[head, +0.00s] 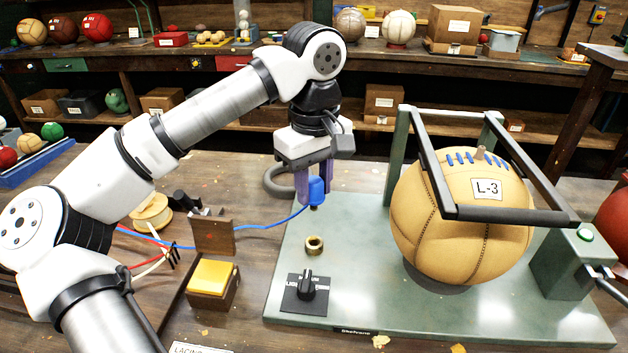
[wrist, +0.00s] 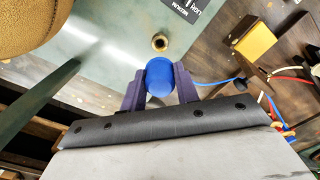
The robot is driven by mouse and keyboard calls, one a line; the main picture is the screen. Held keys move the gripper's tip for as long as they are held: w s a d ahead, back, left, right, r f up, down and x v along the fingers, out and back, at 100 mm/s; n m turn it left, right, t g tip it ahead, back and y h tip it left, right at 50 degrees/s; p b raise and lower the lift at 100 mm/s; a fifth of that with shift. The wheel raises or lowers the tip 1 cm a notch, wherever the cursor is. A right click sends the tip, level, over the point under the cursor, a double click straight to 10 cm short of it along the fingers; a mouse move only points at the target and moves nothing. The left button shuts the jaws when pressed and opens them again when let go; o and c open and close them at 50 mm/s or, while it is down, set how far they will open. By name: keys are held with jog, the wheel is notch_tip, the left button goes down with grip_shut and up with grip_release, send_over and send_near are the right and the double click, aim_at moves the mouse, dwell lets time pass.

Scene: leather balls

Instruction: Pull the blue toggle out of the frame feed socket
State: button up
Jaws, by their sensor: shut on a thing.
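My gripper (head: 314,188) is shut on the blue toggle (head: 316,190), a rounded blue plug with a dark tip and a blue cord trailing to the left. The toggle hangs above the green base plate (head: 375,308), and its tip is clear of the brass socket (head: 314,245). The socket is an open brass ring on the plate, below the toggle. In the wrist view the blue toggle (wrist: 159,78) sits between my purple fingers, and the brass socket (wrist: 159,42) shows apart from it, just beyond.
A tan ball (head: 462,225) marked L-3 sits under a dark-barred frame (head: 515,214) at right. A black knob (head: 306,285) stands near the socket. A yellow button block (head: 212,278), a wooden block (head: 213,233) and a cord spool (head: 152,212) are at left.

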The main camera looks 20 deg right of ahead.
aim_at(314, 203)
jog(key=shift+f+b, duration=1.4)
jog(key=shift+f, duration=0.65)
